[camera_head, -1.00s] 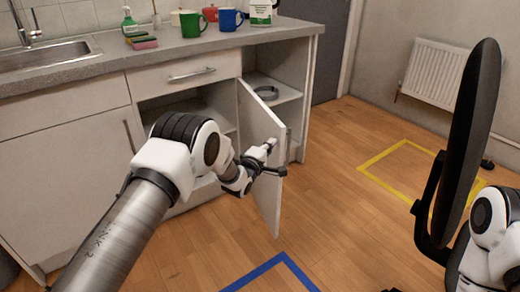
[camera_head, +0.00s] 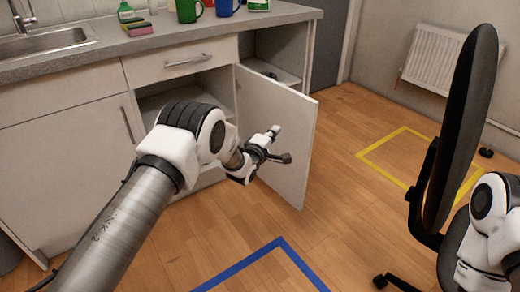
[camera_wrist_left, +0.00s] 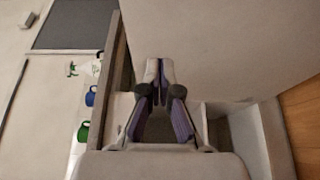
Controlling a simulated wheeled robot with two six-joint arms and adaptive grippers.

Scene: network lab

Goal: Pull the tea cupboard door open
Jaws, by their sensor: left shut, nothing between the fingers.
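The white tea cupboard door (camera_head: 292,115) stands wide open, swung out to the right from the divider below the worktop. Its inner face is towards my left gripper. My left gripper (camera_head: 274,142) is shut and empty, close against that inner face; I cannot tell whether it touches. In the left wrist view the shut fingers (camera_wrist_left: 158,75) point at the pale door panel (camera_wrist_left: 220,45). The cupboard opening (camera_head: 180,97) shows under the drawer, partly hidden by my left arm. The door's handle is hidden now. My right gripper is out of view.
A black office chair (camera_head: 470,110) stands at the right, close to my right arm. The grey worktop (camera_head: 200,43) holds a green mug (camera_head: 188,10) and a blue mug (camera_head: 228,8). Wood floor between door and chair is clear, with blue tape (camera_head: 283,247) and yellow tape (camera_head: 375,143) marks.

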